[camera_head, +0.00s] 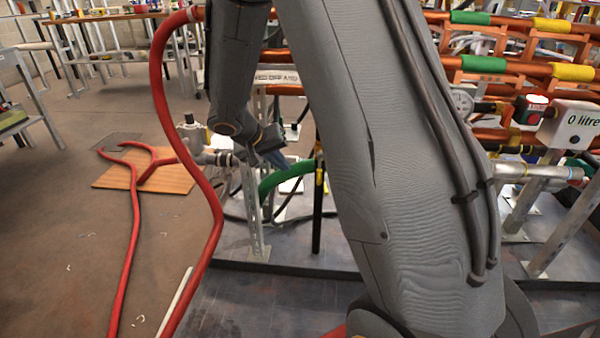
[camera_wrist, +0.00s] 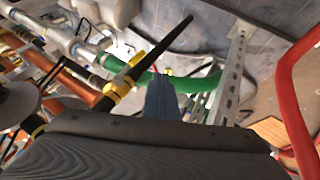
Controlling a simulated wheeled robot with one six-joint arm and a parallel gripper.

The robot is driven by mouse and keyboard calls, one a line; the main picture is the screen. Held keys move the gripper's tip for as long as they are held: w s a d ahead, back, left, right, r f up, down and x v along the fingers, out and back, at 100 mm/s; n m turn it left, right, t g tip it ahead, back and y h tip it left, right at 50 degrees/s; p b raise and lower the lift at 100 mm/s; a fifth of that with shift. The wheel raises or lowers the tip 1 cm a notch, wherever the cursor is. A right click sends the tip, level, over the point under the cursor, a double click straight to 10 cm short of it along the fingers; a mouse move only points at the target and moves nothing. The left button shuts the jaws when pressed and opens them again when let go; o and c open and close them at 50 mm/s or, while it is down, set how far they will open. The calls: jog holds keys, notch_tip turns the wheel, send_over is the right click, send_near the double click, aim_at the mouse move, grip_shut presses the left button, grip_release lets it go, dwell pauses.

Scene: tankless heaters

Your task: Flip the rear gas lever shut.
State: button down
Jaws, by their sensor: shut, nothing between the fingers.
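My gripper (camera_wrist: 161,98) shows in the wrist view as shut blue-grey fingers with nothing between them. They point towards a green hose (camera_wrist: 205,83), and I cannot tell whether they touch it. A black pipe (camera_wrist: 165,42) with yellow fittings (camera_wrist: 123,84) lies just left of the fingertips. I cannot make out for certain which part is the rear gas lever or how it stands. In the head view, the gripper (camera_head: 279,161) is small and partly hidden behind my arm, near the green hose (camera_head: 288,175) and the upright black pipe (camera_head: 318,215).
A red hose (camera_head: 160,75) hangs at left and also shows at the right of the wrist view (camera_wrist: 290,95). A perforated metal post (camera_head: 251,205) stands close to the gripper. Open floor (camera_head: 60,240) lies at left.

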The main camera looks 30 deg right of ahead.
aim_at(320, 169)
jog(key=d+f+b, duration=0.2)
jog(key=d+f, duration=0.5)
jog(key=d, duration=0.2)
jog(key=shift+w+f, duration=0.3)
jog(key=shift+f, duration=0.05)
jog(key=shift+d, duration=0.2)
